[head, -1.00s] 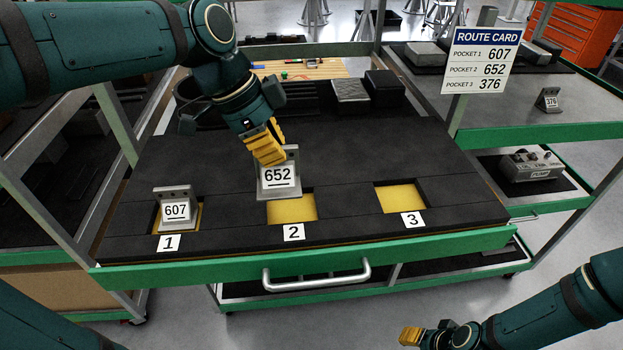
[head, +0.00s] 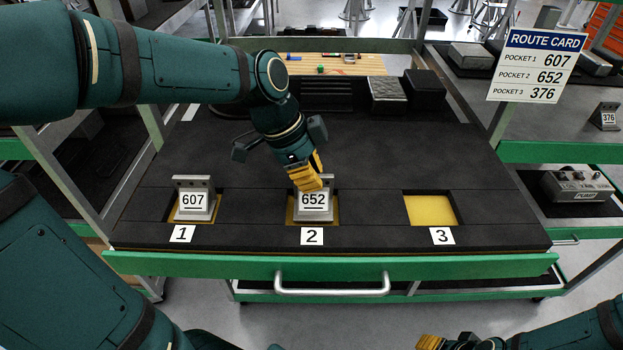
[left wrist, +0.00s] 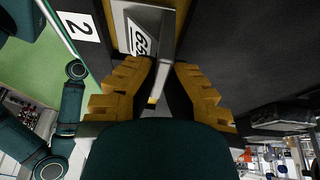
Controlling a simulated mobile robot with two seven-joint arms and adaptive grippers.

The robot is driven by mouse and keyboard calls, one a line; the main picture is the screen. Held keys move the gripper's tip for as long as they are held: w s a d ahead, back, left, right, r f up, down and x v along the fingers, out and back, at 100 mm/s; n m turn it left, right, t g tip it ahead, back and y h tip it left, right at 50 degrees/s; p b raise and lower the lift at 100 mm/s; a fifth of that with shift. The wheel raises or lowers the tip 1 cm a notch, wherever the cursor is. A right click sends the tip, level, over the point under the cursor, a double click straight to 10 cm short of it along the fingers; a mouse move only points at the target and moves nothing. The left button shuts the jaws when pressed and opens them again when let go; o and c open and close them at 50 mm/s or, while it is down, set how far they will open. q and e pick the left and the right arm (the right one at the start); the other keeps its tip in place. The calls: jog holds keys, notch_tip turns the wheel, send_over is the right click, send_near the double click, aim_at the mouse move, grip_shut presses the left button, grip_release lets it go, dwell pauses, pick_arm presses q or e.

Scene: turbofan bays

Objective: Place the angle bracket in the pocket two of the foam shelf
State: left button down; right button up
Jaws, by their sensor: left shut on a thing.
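The angle bracket labelled 652 (head: 314,203) stands upright in or just over pocket two of the foam shelf (head: 376,238), behind the 2 label. Yellow pocket floor shows on both sides of it. My left gripper (head: 313,184) reaches down from above and is shut on the bracket's upright plate. In the left wrist view the bracket (left wrist: 163,40) lies between the yellow fingers. Whether its base rests on the pocket floor cannot be told. My right gripper (head: 430,342) is low at the bottom edge, away from the shelf; its jaws are too small to judge.
A bracket labelled 607 (head: 194,200) stands in pocket one. Pocket three (head: 431,210) is empty. A route card (head: 537,65) lists 607, 652, 376. A bracket labelled 376 (head: 605,117) stands on the right-hand bench. Dark blocks (head: 424,88) sit at the shelf's back.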

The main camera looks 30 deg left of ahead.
pick_arm(q)
jog(key=shift+f, duration=0.45)
jog(key=shift+r, duration=0.1)
jog(key=c, duration=1.1)
grip_release()
jog(key=shift+c, duration=0.2)
